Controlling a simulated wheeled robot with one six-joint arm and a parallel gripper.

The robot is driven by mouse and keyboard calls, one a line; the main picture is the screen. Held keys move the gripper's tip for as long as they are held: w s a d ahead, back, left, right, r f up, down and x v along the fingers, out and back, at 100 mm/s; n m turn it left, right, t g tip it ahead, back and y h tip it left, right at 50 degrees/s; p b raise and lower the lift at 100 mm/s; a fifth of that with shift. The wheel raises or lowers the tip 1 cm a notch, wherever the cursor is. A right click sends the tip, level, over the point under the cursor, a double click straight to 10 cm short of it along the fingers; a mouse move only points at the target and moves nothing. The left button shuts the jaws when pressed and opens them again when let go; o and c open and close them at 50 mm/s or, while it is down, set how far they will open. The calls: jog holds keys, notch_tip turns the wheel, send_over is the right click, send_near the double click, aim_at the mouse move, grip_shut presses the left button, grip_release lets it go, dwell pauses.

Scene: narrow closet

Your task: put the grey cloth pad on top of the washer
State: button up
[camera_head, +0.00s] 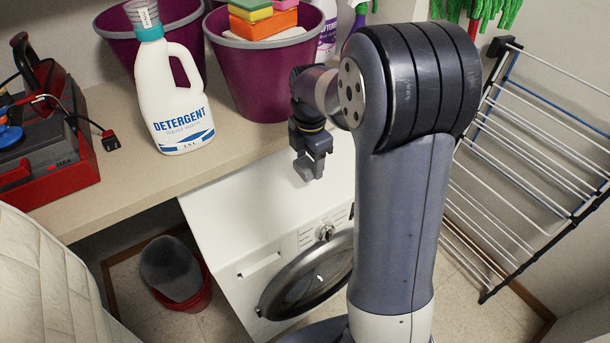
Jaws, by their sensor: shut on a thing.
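My gripper (312,170) points down over the white top of the washer (243,208). It is shut on a small grey piece, which appears to be the grey cloth pad (302,168). The fingers hide part of the pad. I cannot tell whether the pad touches the washer top or is just above it. The washer stands under the counter, with its round door and dial facing forward. My arm covers its right side.
A beige counter (228,140) above the washer holds a detergent bottle (172,95), purple tubs (262,75) and a red toolbox (50,150). A red bucket (195,302) with a grey item stands left of the washer. A drying rack (540,150) is at right.

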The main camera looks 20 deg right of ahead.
aim_at(309, 187)
jog(key=shift+f, duration=3.05)
jog(key=o, duration=0.9)
jog(key=shift+r, duration=0.15)
notch_tip(309, 187, up, 12)
jog(key=shift+f, duration=0.1)
